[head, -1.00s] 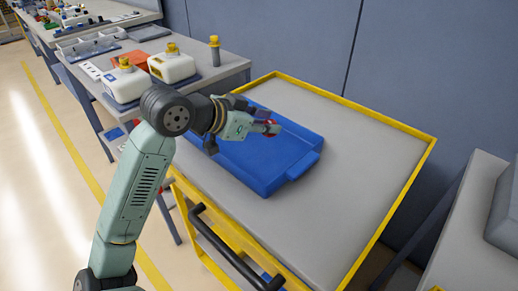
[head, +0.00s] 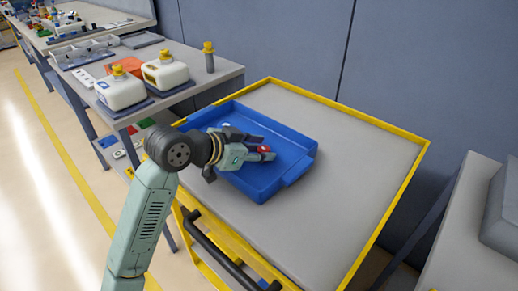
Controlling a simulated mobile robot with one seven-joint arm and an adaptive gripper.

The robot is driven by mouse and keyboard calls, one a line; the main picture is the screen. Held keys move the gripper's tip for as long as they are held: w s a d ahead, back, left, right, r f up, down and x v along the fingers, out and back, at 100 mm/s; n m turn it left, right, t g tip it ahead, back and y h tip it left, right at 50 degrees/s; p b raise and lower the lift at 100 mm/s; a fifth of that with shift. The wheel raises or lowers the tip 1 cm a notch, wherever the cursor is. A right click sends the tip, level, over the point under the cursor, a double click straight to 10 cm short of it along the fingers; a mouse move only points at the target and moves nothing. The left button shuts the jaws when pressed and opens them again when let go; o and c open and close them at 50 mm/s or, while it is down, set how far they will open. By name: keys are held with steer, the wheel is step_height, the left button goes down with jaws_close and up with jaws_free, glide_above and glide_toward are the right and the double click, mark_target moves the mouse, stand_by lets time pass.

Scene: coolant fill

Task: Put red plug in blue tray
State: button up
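The blue tray (head: 268,186) lies on the grey top of a yellow-edged cart. My gripper (head: 267,147) is over the inside of the tray, reaching in from the left. A small red plug (head: 263,149) shows between its fingertips, and the gripper appears shut on it. The fingers partly hide the plug. I cannot tell how far the plug is above the tray floor.
The cart top (head: 345,165) is bare to the right of the tray. A black handle (head: 217,246) is on the cart's front.

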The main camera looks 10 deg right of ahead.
steer(key=shift+o, duration=0.9)
steer(key=shift+r, duration=0.3)
steer(key=b+v, duration=0.2)
steer(key=v, duration=1)
